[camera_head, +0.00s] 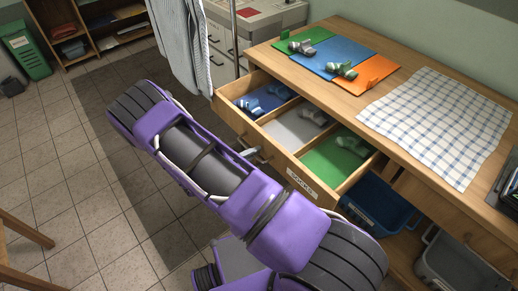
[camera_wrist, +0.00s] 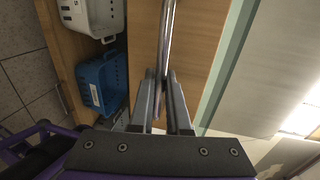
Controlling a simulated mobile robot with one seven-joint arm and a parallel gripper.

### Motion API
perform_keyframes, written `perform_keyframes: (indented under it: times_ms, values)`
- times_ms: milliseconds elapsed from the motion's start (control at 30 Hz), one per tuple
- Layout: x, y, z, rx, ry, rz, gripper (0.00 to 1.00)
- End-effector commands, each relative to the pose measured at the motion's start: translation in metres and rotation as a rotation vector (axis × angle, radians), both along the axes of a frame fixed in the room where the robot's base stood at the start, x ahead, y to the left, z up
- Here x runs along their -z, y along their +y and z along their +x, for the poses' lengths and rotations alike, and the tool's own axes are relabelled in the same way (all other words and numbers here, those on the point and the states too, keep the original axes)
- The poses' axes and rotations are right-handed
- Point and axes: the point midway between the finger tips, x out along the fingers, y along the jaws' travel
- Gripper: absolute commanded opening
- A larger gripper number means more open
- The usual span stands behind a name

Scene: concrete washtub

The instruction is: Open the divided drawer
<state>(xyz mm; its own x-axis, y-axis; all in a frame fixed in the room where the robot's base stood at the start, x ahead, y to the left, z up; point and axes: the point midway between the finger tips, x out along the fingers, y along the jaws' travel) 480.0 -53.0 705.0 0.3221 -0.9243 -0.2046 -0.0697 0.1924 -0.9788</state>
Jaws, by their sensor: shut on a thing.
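The divided drawer (camera_head: 305,180) juts out from the wooden counter, open. Its compartments are lined blue, pale grey and green, with small grey-blue items in them. A white label (camera_head: 301,183) is on its front. My gripper (camera_wrist: 161,78) is shut on the drawer's metal bar handle (camera_wrist: 168,35), with a finger on each side of it. In the head view my gripper (camera_head: 249,153) is at the drawer front, mostly hidden by my purple arm. The handle is largely hidden there too.
The counter top holds a green, blue and orange mat (camera_head: 335,55) with grey items and a checked cloth (camera_head: 437,125). A blue bin (camera_head: 377,205) and a grey bin (camera_head: 452,262) are below. Hanging clothes (camera_head: 182,45) are behind my arm. A wooden leg (camera_head: 25,230) stands at the left.

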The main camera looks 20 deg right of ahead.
Motion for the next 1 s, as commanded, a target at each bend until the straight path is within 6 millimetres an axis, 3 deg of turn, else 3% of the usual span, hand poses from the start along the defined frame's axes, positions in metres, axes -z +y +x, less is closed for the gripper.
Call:
perform_keyframes:
  times_ms: [367,400,567,867,1000]
  values:
    - [0.0,0.002,0.0,-0.001,-0.002,0.0,0.0]
    - [0.0,0.002,0.0,-0.001,-0.002,0.0,0.18]
    - [0.0,0.002,0.0,-0.001,-0.002,0.001,0.45]
    - [0.0,0.003,0.0,-0.001,-0.001,0.0,0.45]
    - [-0.003,0.015,-0.004,-0.003,-0.002,0.001,0.45]
